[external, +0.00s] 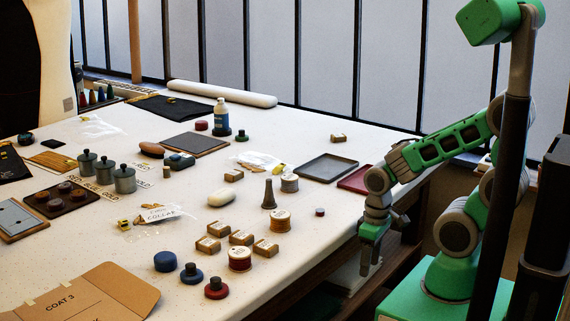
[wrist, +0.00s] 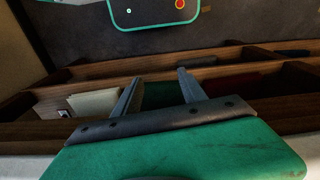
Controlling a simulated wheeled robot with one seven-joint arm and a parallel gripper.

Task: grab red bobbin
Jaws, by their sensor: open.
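A bobbin wound in dark red (external: 240,261), with a pale top, stands upright near the front right edge of the white table (external: 320,254). Small tan boxes stand close to its left and right. My gripper (external: 370,262) hangs pointing down beyond the table's right edge, apart from the bobbin and to its right. In the wrist view my gripper (wrist: 157,88) shows two fingers spread apart with nothing between them. The bobbin is not in the wrist view.
A grey tray (external: 326,168) lies at the right edge. Below my gripper is a wooden compartment frame (wrist: 230,70) holding pale cards (wrist: 95,103).

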